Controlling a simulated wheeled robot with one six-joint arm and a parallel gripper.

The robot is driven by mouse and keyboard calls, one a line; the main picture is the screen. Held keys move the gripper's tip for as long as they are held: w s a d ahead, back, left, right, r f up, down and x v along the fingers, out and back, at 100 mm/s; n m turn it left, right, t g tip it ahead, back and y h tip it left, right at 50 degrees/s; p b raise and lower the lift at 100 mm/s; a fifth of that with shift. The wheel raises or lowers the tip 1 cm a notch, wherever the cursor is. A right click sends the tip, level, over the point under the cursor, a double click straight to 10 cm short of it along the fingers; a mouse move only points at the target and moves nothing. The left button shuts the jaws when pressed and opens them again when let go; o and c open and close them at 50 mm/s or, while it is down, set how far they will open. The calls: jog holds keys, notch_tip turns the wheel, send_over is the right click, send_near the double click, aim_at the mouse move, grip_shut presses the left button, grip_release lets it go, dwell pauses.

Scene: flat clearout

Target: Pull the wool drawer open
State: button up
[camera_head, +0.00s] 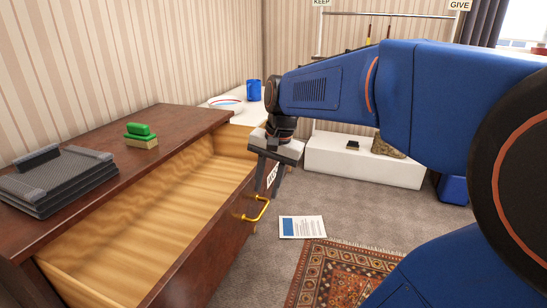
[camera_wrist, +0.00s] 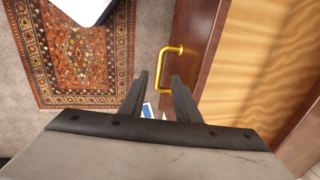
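The wool drawer (camera_head: 150,225) is pulled well out of the dark wood chest, and its pale wooden inside looks empty. A white label (camera_head: 272,175), partly hidden by my gripper, is on its front. Its brass handle (camera_head: 262,208) also shows in the wrist view (camera_wrist: 161,75). My gripper (camera_head: 267,190) points down just above the handle at the drawer front. In the wrist view its two fingers (camera_wrist: 159,78) are apart with nothing clamped between them. The handle appears just beyond the fingertips; I cannot tell whether they touch.
A blue mug (camera_head: 254,90) and bowl (camera_head: 226,104) stand behind. A paper (camera_head: 302,227) and patterned rug (camera_head: 340,275) lie on the carpet.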

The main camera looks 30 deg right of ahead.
notch_tip(320, 180, up, 10)
jog(key=s+d, duration=0.1)
jog(key=shift+s+f, duration=0.2)
jog(key=shift+s, duration=0.1)
dwell(0.4)
jog(key=s+a+f+n+t, duration=0.1)
jog(key=s+a+f+n, duration=0.2)
jog(key=s+f+n, duration=0.2)
jog(key=s+a+f+n+t+h, duration=0.1)
jog(key=s+a+f+n+t, duration=0.1)
jog(key=s+a+f+n, duration=0.2)
jog(key=s+f+n, duration=0.1)
jog(key=s+f, duration=0.2)
jog(key=f, duration=0.3)
jog(key=shift+s+f+n, duration=0.15)
jog(key=shift+f+n, duration=0.15)
jog(key=shift+n, duration=0.1)
